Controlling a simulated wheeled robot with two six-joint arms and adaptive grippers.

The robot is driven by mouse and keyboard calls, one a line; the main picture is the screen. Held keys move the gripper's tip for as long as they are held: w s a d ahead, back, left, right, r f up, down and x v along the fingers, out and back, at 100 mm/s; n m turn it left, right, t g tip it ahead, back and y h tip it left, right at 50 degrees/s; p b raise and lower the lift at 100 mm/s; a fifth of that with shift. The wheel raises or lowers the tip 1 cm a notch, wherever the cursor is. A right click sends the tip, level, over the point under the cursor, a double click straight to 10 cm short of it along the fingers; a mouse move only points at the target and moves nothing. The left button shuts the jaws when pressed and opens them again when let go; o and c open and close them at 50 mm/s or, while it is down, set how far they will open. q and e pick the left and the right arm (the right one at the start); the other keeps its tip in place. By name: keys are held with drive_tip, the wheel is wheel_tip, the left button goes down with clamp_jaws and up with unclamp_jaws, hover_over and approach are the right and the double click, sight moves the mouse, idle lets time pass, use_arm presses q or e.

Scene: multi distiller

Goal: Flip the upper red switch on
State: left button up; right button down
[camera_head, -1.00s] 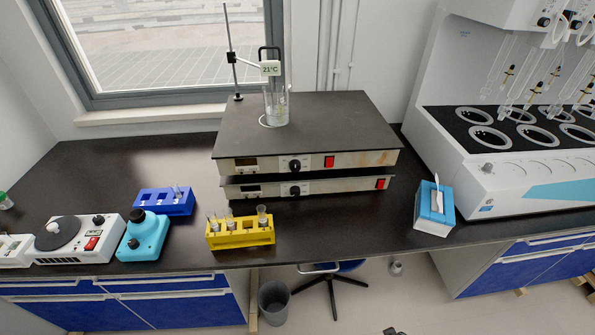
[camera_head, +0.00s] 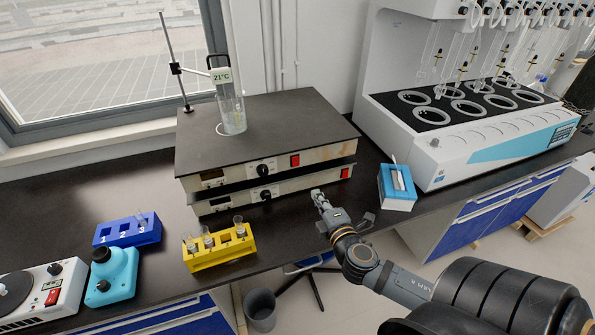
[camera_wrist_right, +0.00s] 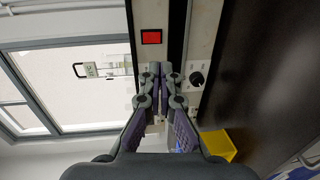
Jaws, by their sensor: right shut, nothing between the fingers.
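Two flat grey devices are stacked on the bench. The upper device (camera_head: 262,133) has a red switch (camera_head: 295,160) on its front panel, right of a black knob. This upper switch also shows in the right wrist view (camera_wrist_right: 151,37), just beyond my fingertips. The lower device (camera_head: 225,202) has its own red switch (camera_head: 345,173) further right. My right gripper (camera_head: 318,195) is in front of the stack, below and right of the upper switch in the head view, apart from it. Its fingers (camera_wrist_right: 160,70) are together and empty. My left gripper is out of view.
A beaker (camera_head: 232,115) with a thermometer stands on the upper device. A yellow tube rack (camera_head: 222,254) is left of my right gripper, and a blue box (camera_head: 397,188) is to its right. A large white distiller (camera_head: 470,150) stands at the right.

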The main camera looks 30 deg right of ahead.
drive_tip(key=p, duration=0.3)
approach(296, 165)
drive_tip(key=x, duration=0.6)
drive_tip(key=shift+w+d+f, duration=0.15)
drive_tip(key=shift+w, duration=0.25)
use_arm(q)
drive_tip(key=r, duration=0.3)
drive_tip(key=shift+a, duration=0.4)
